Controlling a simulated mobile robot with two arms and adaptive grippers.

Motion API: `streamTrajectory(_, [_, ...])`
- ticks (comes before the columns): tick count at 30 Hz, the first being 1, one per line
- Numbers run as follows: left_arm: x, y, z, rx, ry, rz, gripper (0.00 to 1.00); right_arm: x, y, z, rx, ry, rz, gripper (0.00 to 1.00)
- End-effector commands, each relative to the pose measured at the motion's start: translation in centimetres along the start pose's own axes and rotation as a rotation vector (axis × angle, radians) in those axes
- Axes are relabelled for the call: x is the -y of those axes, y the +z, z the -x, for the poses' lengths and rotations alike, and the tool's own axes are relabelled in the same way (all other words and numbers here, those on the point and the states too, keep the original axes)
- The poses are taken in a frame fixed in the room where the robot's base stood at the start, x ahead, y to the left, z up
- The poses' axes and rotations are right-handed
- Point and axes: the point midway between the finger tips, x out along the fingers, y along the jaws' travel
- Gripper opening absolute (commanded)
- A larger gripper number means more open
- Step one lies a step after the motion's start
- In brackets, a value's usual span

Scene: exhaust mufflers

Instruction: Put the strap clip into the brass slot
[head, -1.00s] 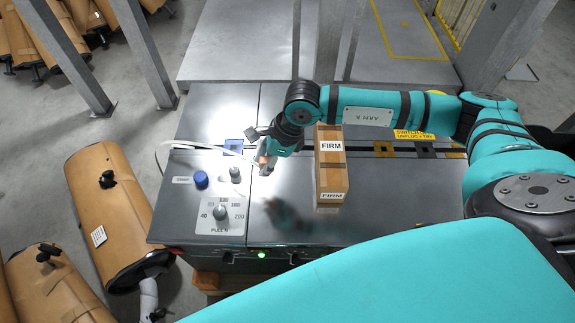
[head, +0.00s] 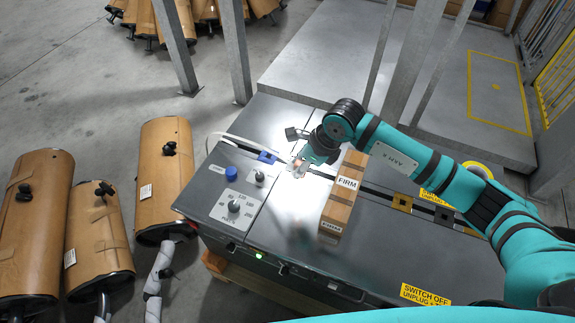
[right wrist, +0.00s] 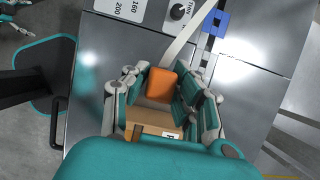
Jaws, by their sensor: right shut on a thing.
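The strap clip is an orange block (right wrist: 162,84) at the end of a white strap (right wrist: 190,38). My right gripper (right wrist: 161,74) is shut on it. In the head view my right gripper (head: 298,168) is low over the grey bench, between the blue slot plate and the FIRM box; the clip is small and partly hidden there. A brass-coloured slot plate (head: 402,202) sits along the dark groove, right of the box and well away from the clip.
The FIRM cardboard box (head: 336,205) stands between the clip and the brass plate. A blue slot plate (head: 266,156), a dark plate (head: 443,215) and a yellowish plate (head: 475,231) share the groove. A blue knob (head: 231,173) and dial (head: 234,206) are at left.

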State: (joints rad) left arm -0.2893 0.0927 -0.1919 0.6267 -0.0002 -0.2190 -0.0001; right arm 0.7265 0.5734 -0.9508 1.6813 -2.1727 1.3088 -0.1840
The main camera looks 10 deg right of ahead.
Motion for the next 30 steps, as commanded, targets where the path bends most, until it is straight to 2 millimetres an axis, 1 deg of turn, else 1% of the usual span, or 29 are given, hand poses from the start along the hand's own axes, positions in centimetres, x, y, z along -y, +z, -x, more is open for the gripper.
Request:
streamTrajectory(3, [-0.6, 0.5, 0.5, 0.007, 0.008, -0.001, 0.99, 1.0, -1.5, 0.7, -0.003, 0.0, -0.003, 0.0])
streamTrajectory(7, [-1.8, 1.1, 0.7, 0.017, 0.022, -0.001, 0.99, 2.0, -3.0, 1.4, -0.001, -0.002, -0.002, 0.0])
streamTrajectory(10, [-2.3, 1.2, 0.9, 0.02, 0.028, -0.003, 0.99, 2.8, -4.3, 1.8, -0.002, 0.0, -0.002, 0.0])
streamTrajectory(30, [-1.2, 0.9, 1.1, 0.016, 0.015, 0.0, 0.99, 8.1, -12.2, 5.0, -0.002, -0.002, -0.002, 0.0])
